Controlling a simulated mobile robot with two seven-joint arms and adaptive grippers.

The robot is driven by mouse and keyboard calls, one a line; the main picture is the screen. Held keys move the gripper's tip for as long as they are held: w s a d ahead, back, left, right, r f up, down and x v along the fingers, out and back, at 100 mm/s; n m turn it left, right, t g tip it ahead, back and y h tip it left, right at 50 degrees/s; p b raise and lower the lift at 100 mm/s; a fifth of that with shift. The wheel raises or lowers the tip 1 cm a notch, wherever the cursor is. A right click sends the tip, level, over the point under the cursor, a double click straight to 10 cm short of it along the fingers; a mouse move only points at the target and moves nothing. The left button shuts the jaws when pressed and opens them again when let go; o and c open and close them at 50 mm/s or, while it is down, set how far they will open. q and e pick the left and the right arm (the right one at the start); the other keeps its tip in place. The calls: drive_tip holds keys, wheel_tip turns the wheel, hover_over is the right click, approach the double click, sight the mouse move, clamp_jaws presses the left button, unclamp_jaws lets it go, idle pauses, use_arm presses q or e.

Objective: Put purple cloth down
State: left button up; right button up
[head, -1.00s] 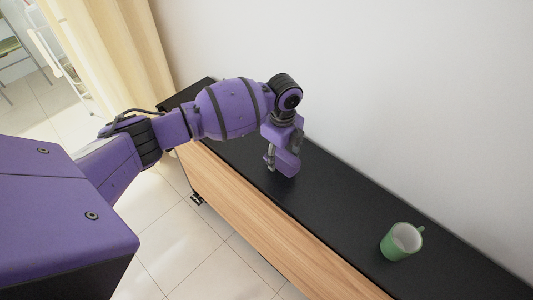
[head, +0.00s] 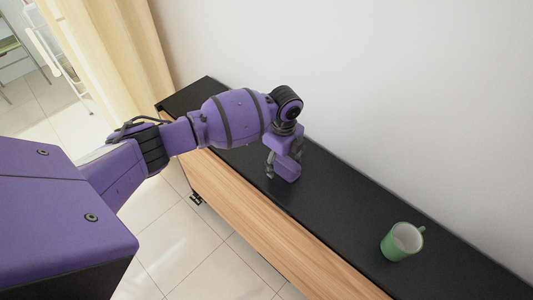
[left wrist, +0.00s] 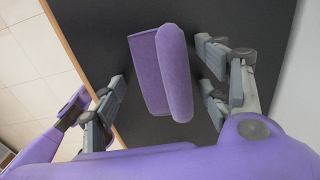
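The purple cloth (head: 287,170) is a small folded or rolled bundle on the black top of the long cabinet (head: 330,205), under my left gripper (head: 283,163). In the left wrist view the cloth (left wrist: 174,75) lies between the fingers of my left gripper (left wrist: 162,72). The fingers are spread, with dark surface showing between each finger and the cloth. In the head view, part of the cloth is hidden by the gripper. My right gripper is not in view.
A green mug (head: 402,241) stands on the cabinet top toward the right. A white wall (head: 400,100) runs along the cabinet's back. A cream curtain (head: 110,60) hangs at the far left end. The cabinet top between cloth and mug is clear.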

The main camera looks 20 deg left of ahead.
sight(281, 165)
use_arm(q)
drive_tip(key=shift+w+r, duration=0.1)
drive_tip(key=shift+r, duration=0.1)
drive_tip(key=shift+r, duration=0.3)
wheel_tip(281, 165, up, 12)
drive_tip(key=shift+f+p, duration=0.2)
drive_tip(key=shift+p, duration=0.25)
drive_tip(key=shift+f, duration=0.1)
